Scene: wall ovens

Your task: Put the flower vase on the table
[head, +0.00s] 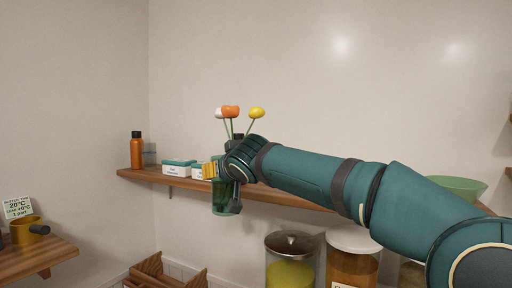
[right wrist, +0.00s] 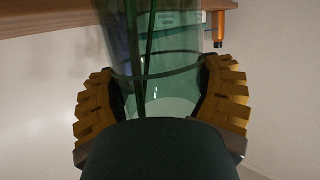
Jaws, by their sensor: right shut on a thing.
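The flower vase (head: 222,198) is green, see-through glass, with white, orange and yellow flowers (head: 231,112) standing out of its top. It is in the middle of the head view, in front of the wall shelf. My right gripper (head: 213,171) is shut on the vase, and its arm hides part of it. In the right wrist view the vase (right wrist: 160,90) stands between the two yellow-padded fingers (right wrist: 162,103), with stems inside. I cannot tell whether the vase's base touches anything. My left gripper is not in view. No clear table shows, only a wooden surface (head: 48,256) at the lower left.
The wooden shelf (head: 150,175) holds an orange bottle (head: 137,151), white boxes with teal lids (head: 178,168) and a green bowl (head: 459,187). Large jars (head: 290,262) stand below it. A wooden rack (head: 160,272) is at the bottom. A mustard pot (head: 25,230) sits at the left.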

